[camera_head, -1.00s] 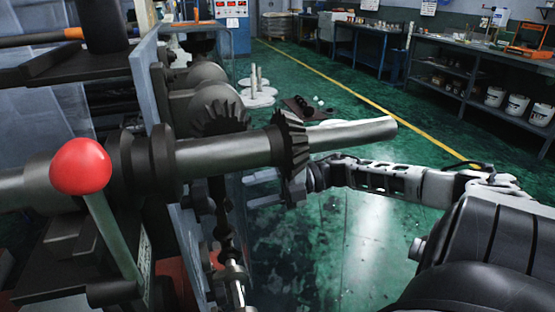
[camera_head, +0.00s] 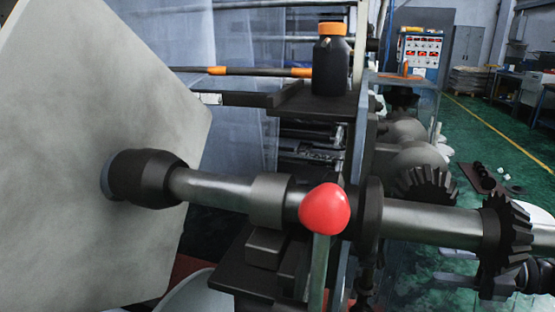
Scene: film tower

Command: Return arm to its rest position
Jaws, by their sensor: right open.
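My right gripper (camera_head: 456,283) is at the lower right of the head view, beyond and below the toothed gear (camera_head: 507,235) on the machine's shaft. It is open, and nothing shows in its fingers. The gear and the picture edge hide part of the gripper and most of my right arm. The metal shaft (camera_head: 430,222) runs across the view. A red-knobbed lever (camera_head: 325,208) stands in front of the shaft. My left gripper is not in view.
A large pale roll (camera_head: 80,150) fills the left side. A dark bottle with an orange cap (camera_head: 331,60) stands on the machine's black ledge (camera_head: 305,100).

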